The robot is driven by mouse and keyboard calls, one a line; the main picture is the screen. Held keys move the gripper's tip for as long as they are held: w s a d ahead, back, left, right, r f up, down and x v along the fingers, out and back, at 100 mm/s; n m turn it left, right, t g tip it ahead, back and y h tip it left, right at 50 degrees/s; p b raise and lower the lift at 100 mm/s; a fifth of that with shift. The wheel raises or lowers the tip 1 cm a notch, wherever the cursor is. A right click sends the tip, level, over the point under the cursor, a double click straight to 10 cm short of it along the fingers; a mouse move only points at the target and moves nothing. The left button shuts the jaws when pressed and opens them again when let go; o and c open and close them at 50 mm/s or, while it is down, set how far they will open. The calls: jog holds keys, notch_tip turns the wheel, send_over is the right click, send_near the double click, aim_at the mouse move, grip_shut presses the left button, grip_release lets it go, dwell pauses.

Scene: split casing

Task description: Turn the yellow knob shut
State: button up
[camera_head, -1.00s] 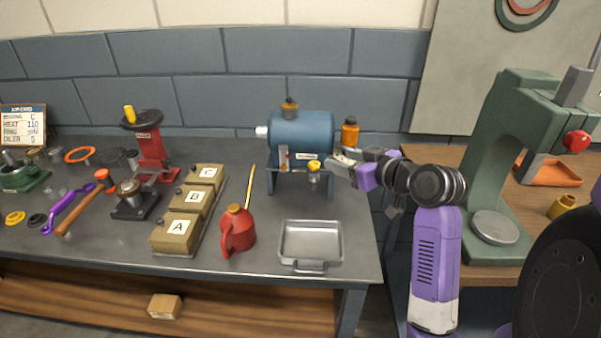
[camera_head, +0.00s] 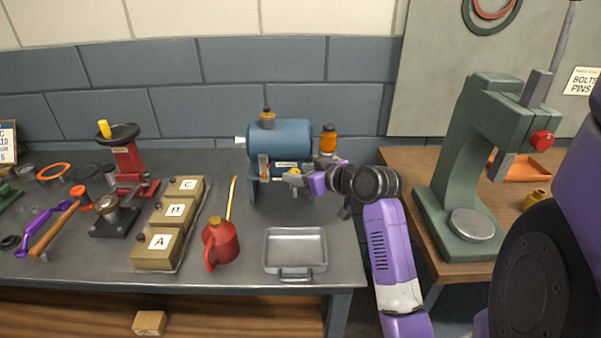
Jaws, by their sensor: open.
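The blue cylindrical casing (camera_head: 283,139) stands on legs at the back of the grey bench. The yellow knob (camera_head: 294,171) is low on its front right and is now only partly visible. My gripper (camera_head: 292,179) is open, reaching in from the right, with its fingers at the knob. The picture is too small to tell whether the fingers touch the knob or are just beside it. My wrist and purple arm come from the lower right.
An orange bottle (camera_head: 328,138) stands behind my wrist. In front are a metal tray (camera_head: 267,250), a red oil can (camera_head: 221,246) and lettered boxes (camera_head: 158,248). A green press (camera_head: 460,150) stands on the wooden table at right. The bench between casing and tray is clear.

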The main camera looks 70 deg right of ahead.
grip_shut()
jog(key=shift+a+r+m+h+p, duration=0.1)
jog(key=shift+m+h+p, duration=0.2)
jog(key=shift+p, duration=0.15)
jog(key=shift+w+a+r+m+g+h+p, duration=0.1)
jog(key=shift+w+a+m+g+h+p, duration=0.15)
jog(key=shift+m+g+h+p, duration=0.6)
jog(key=m+h+p, duration=0.1)
jog(key=m+g+p, duration=0.1)
jog(key=m+g+h+p, duration=0.1)
jog(key=p, duration=0.1)
jog(key=shift+w+a+h, duration=0.25)
jog(key=shift+w+h, duration=0.05)
jog(key=shift+h, duration=0.05)
jog(key=m+g, duration=0.1)
jog(key=m+g+h, duration=0.1)
jog(key=m+g, duration=0.1)
jog(key=shift+w+a+h, duration=0.1)
jog(key=shift+w+h, duration=0.2)
jog(key=shift+w+f+m+g+h+b, duration=0.1)
jog(key=shift+m+g+h+b, duration=0.1)
jog(key=shift+m+g+b, duration=0.35)
jog(key=shift+w+f+m+g+h+b, duration=0.1)
jog(key=shift+m+g+h+b, duration=0.15)
jog(key=shift+m+g, duration=0.4)
jog(key=shift+g, duration=0.45)
